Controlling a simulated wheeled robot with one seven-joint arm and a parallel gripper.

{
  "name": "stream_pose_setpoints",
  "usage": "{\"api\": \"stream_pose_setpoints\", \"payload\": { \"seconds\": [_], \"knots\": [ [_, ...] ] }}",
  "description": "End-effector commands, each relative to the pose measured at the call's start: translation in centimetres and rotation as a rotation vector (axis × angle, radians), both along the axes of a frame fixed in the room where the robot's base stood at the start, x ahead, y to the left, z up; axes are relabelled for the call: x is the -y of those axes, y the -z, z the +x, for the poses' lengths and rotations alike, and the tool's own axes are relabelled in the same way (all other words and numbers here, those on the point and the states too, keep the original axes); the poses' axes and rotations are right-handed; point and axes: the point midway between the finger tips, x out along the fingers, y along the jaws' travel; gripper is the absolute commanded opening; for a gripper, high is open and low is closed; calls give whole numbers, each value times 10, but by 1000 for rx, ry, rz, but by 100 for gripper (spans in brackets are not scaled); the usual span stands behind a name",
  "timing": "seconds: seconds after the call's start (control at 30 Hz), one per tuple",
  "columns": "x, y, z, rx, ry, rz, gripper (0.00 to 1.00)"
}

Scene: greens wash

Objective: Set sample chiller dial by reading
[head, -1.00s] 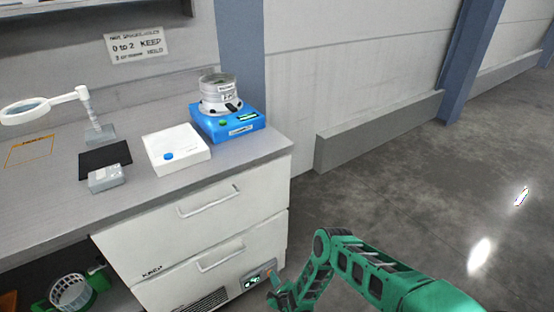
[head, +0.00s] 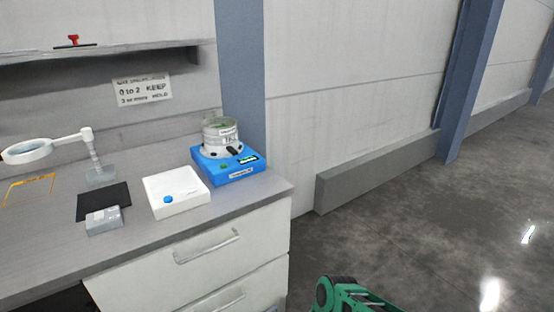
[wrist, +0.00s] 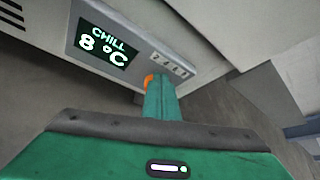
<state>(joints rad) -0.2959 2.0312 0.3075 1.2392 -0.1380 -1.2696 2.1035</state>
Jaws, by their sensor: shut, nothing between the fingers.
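The sample chiller's display (wrist: 106,42) in the wrist view reads "CHILL 8 °C" in pale green on black. A light scale plate (wrist: 173,66) with small marks sits to its right; I cannot read the marks. A small orange part (wrist: 149,80), which looks like the dial, shows just below the plate and is mostly hidden by my finger. My gripper (wrist: 158,82) is shut with its green fingertips at the orange part; I cannot tell whether they touch.
The floor (head: 400,230) at right is clear.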

Motion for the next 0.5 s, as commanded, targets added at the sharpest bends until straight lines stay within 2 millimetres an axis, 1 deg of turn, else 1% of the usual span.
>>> {"api": "stream_pose_setpoints", "payload": {
  "seconds": [0.5],
  "knots": [
    [-10,5,-7,1,-3,-2,0]
  ]
}}
